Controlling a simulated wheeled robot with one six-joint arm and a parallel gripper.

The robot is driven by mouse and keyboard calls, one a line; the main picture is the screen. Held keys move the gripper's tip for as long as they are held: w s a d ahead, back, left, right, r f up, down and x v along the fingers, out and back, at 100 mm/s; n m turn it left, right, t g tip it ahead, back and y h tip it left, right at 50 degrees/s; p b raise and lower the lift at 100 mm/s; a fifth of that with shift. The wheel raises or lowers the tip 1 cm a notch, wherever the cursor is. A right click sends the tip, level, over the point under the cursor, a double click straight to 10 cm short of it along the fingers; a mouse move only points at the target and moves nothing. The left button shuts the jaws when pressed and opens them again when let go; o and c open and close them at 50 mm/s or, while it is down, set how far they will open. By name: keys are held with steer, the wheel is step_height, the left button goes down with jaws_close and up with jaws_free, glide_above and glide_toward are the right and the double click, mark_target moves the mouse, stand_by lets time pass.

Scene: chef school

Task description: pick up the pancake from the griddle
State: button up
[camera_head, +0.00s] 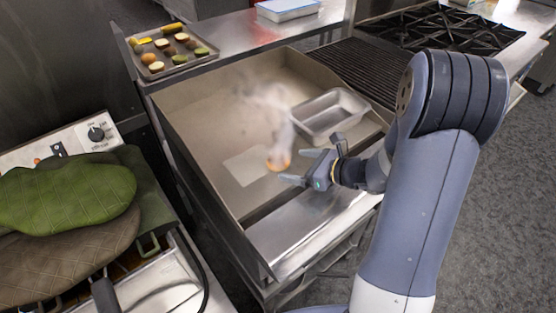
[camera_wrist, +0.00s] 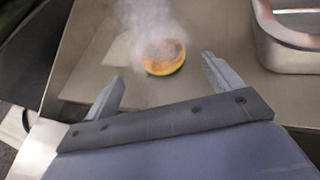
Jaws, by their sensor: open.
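The pancake (camera_head: 278,162) is a small golden-orange round with steam rising from it. It lies on the flat griddle (camera_head: 205,125), near the griddle's front part. In the wrist view the pancake (camera_wrist: 163,56) shows a browned top and a yellow edge, beyond my fingertips and between their lines. My gripper (camera_head: 305,167) is open and empty, just to the right of and in front of the pancake, apart from it. Both fingers of my gripper (camera_wrist: 163,85) show in the wrist view. Steam partly blurs the pancake's far side.
An empty metal pan (camera_head: 330,113) stands on the griddle to the right of the pancake. A pale square sheet (camera_head: 247,167) lies to its left. Raised walls edge the griddle. A tray of food (camera_head: 172,50) sits on the shelf behind; green mitts (camera_head: 68,195) lie at left.

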mark_target(281, 161)
steer(key=shift+p+x, duration=0.5)
steer(key=shift+x, duration=2.25)
steer(key=shift+w+d, duration=0.1)
steer(key=shift+w, duration=0.05)
steer(key=shift+r, duration=0.1)
steer(key=shift+c, duration=0.4)
steer(key=c, duration=1.1)
steer(key=shift+r, duration=0.1)
